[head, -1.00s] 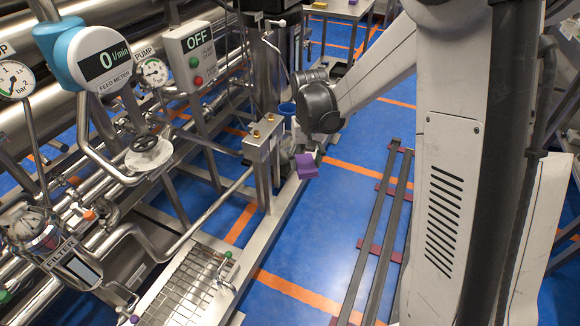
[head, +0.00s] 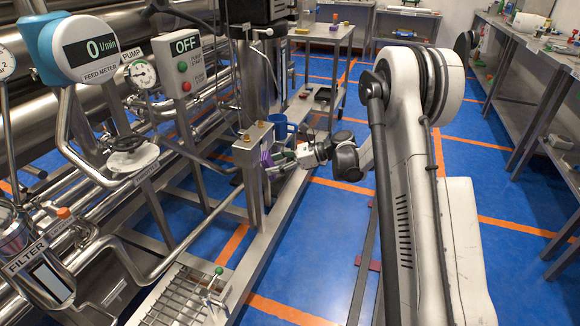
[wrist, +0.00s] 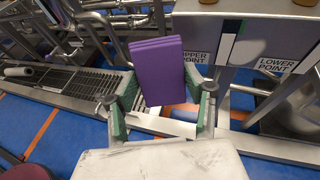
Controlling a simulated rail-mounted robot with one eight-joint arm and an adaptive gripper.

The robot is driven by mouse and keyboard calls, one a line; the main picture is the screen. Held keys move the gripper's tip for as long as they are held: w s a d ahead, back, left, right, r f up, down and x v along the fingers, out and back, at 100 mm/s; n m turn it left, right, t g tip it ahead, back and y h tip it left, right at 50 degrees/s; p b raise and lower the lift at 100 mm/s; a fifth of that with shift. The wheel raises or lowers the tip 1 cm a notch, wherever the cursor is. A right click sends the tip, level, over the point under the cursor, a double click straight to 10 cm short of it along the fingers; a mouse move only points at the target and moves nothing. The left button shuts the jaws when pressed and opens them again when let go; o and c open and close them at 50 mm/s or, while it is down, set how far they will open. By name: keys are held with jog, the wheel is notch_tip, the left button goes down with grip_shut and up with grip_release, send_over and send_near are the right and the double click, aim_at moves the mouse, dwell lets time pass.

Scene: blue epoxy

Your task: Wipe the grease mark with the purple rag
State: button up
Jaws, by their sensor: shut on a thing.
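The purple rag (wrist: 160,72) is a folded, block-like pad held upright between the green-lined fingers of my gripper (wrist: 160,100) in the wrist view. In the head view the rag (head: 265,152) is partly hidden and shows close beside the steel box (head: 245,155) with brass fittings on top. My gripper (head: 277,160) reaches this box from the right. In the wrist view the box face (wrist: 258,40) is just beyond and to the right of the rag; I cannot tell whether they touch. I cannot make out the grease mark in either view.
A blue mug (head: 281,127) stands just behind the box. Pipes, a valve wheel (head: 133,155) and the OFF control box (head: 186,62) crowd the left. A grated tray (head: 178,300) is low in front. Blue floor (head: 320,230) is open to the right.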

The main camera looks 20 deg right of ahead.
aim_at(267, 144)
jog(key=w+d+f+m+t+b, duration=0.1)
jog(key=w+d+m+t+b, duration=0.3)
jog(key=d+t, duration=0.25)
jog(key=x, duration=0.6)
jog(key=shift+y, duration=0.4)
jog(key=shift+x, duration=0.95)
dwell(0.5)
jog(key=shift+w+d+r, duration=0.1)
jog(key=shift+w, duration=0.05)
jog(key=shift+w+d, duration=1.2)
jog(key=shift+w, duration=0.4)
